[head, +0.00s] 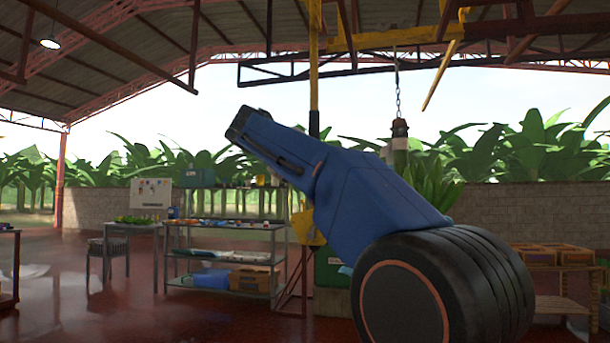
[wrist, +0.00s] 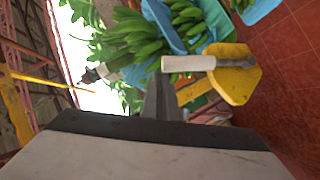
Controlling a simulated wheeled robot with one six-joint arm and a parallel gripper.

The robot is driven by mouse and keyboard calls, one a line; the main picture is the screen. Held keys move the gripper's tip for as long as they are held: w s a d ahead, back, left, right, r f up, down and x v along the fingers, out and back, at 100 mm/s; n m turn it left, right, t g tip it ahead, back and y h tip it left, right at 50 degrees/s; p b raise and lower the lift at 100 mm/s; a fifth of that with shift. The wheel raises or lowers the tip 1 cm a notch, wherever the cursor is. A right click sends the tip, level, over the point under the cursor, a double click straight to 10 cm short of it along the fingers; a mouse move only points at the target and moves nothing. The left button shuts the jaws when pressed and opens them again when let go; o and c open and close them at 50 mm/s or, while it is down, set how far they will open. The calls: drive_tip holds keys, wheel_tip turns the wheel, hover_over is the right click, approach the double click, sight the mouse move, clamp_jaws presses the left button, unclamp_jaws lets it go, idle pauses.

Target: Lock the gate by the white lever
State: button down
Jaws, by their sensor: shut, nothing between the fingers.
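The white lever (wrist: 188,63) is a short pale bar in the wrist view, with its right end at a yellow plate (wrist: 237,75). My gripper (wrist: 161,82) is shut and empty, its dark fingers pointing up at the lever's left end. I cannot tell whether the fingertips touch the lever. In the head view a yellow plate (head: 304,228) shows low on the post, partly behind my blue arm. The lever and my gripper are hidden there. A yellow slanted bar (head: 441,75) hangs below the overhead rail; I cannot tell whether it is the gate.
Green banana bunches (wrist: 135,40) and blue sheeting (wrist: 205,25) are close behind the lever. A yellow post (head: 314,70) rises to the overhead rail (head: 395,37). A chain (head: 398,95) hangs right of my arm. A metal shelf (head: 222,255) stands at the left; red floor is open before it.

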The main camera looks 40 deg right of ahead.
drive_tip(key=shift+m+t+y, duration=0.5)
drive_tip(key=shift+m+y, duration=0.2)
drive_tip(key=shift+m, duration=0.2)
drive_tip(key=shift+s+d+f, duration=0.35)
drive_tip(key=shift+s+d, duration=0.25)
drive_tip(key=shift+s, duration=0.2)
drive_tip(key=shift+s+d+f, duration=0.35)
drive_tip(key=shift+s+d, duration=0.2)
drive_tip(key=shift+s, duration=0.25)
